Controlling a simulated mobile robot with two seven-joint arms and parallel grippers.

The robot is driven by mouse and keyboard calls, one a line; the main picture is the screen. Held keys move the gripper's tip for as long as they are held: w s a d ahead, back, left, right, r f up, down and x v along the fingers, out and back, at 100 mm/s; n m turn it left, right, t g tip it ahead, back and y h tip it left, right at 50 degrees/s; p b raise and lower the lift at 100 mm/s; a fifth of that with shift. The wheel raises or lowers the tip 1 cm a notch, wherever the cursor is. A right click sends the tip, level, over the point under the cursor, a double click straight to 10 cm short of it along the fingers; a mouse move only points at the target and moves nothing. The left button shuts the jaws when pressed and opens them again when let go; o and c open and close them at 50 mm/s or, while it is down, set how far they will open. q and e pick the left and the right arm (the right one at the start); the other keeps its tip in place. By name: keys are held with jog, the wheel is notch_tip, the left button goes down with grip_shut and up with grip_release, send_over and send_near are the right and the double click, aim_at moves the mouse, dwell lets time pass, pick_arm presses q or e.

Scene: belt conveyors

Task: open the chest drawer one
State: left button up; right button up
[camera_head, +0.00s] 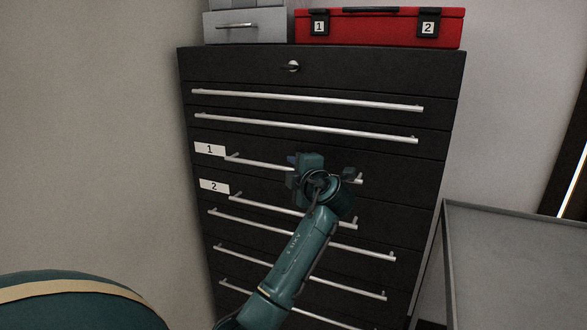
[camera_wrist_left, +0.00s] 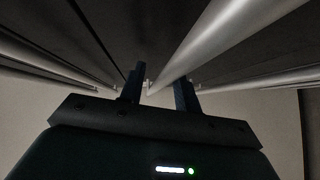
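A black chest of drawers (camera_head: 320,75) stands against the wall in the head view. Its drawer one carries a white "1" label (camera_head: 209,149) and a silver bar handle (camera_head: 258,161). The drawer's front looks flush with the others. My left gripper (camera_head: 318,172) is in front of the right half of that handle and hides part of it. In the left wrist view, the two dark fingers (camera_wrist_left: 158,88) are apart, and a silver bar (camera_wrist_left: 220,38) runs between them. I cannot tell whether they touch it. My right gripper is not in view.
The drawer labelled "2" (camera_head: 214,186) and its handle (camera_head: 285,207) are just below. A red case (camera_head: 380,28) and a grey drawer box (camera_head: 245,27) sit on top. A grey table (camera_head: 520,255) stands close on the right.

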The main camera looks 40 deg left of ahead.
pick_arm(q)
jog(key=shift+a, duration=0.1)
jog(key=shift+c, duration=0.4)
grip_shut()
